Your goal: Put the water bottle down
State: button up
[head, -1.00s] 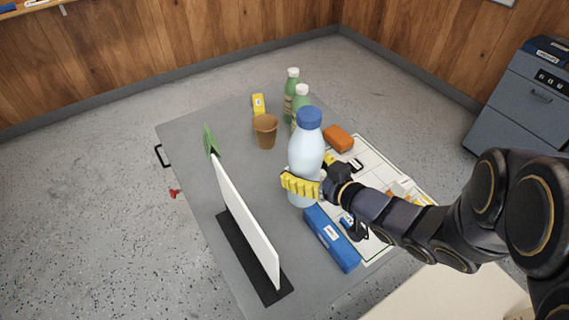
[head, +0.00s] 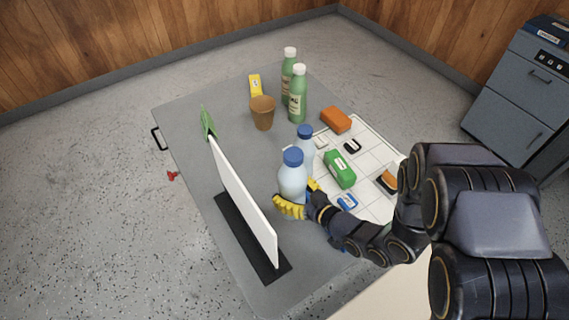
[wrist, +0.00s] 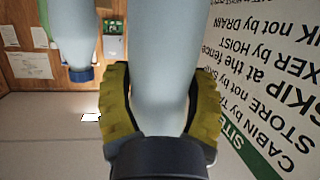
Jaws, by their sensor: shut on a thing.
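The water bottle (head: 293,182), pale blue with a blue cap, stands upright in my gripper (head: 296,205). The yellow fingers are shut around its lower part. In the wrist view, the bottle (wrist: 163,50) fills the middle between the two yellow pads of my gripper (wrist: 163,110). The fingers hide its base in the head view, so I cannot tell whether it touches the grey table (head: 190,115). A second blue-capped bottle (head: 306,146) stands close behind it; its cap (wrist: 80,74) shows at left in the wrist view.
A white sign board (head: 243,200) on a black base stands just left of the bottle. A cup (head: 262,113), green bottles (head: 298,95) and a yellow box (head: 255,85) are at the back. An orange block (head: 336,119) and a green case (head: 340,168) lie right.

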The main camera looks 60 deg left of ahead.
jog(key=shift+f, duration=3.75)
jog(key=shift+f, duration=0.1)
jog(key=o, duration=1.1)
jog(key=shift+w+d, duration=0.1)
jog(key=shift+d, duration=0.05)
jog(key=v, duration=1.1)
jog(key=shift+d+r, duration=0.25)
jog(key=shift+d, duration=0.1)
